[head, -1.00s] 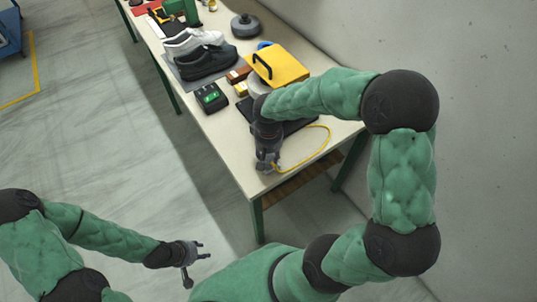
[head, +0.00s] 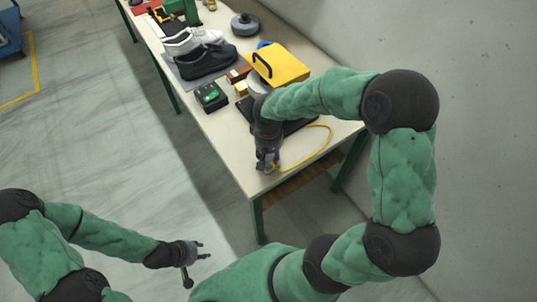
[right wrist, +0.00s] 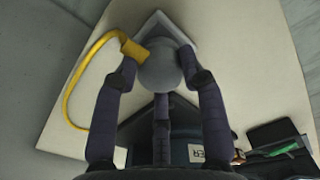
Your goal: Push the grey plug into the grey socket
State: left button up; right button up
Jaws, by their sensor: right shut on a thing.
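My right gripper (head: 266,162) is low over the near end of the table. In the right wrist view its fingers (right wrist: 162,75) are shut around a rounded grey body, which I take as the grey plug (right wrist: 160,72). A yellow sleeve (right wrist: 133,47) and yellow cord run off its left side. A flat grey angular piece (right wrist: 158,22) shows just beyond the plug and may be the grey socket; I cannot tell whether they touch. In the head view my gripper hides the plug. My left gripper (head: 198,252) is open and empty, out over the floor.
The yellow cord (head: 328,142) loops across the table (head: 238,165) to the right of my gripper. The table's near corner is close.

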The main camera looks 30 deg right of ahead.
jog(key=shift+f+b, duration=0.3)
jog(key=shift+f, duration=0.15)
dwell(0.4)
jog(key=o, duration=1.3)
jog(key=shift+c, duration=0.2)
jog(key=shift+r, duration=0.1)
notch_tip(320, 180, up, 12)
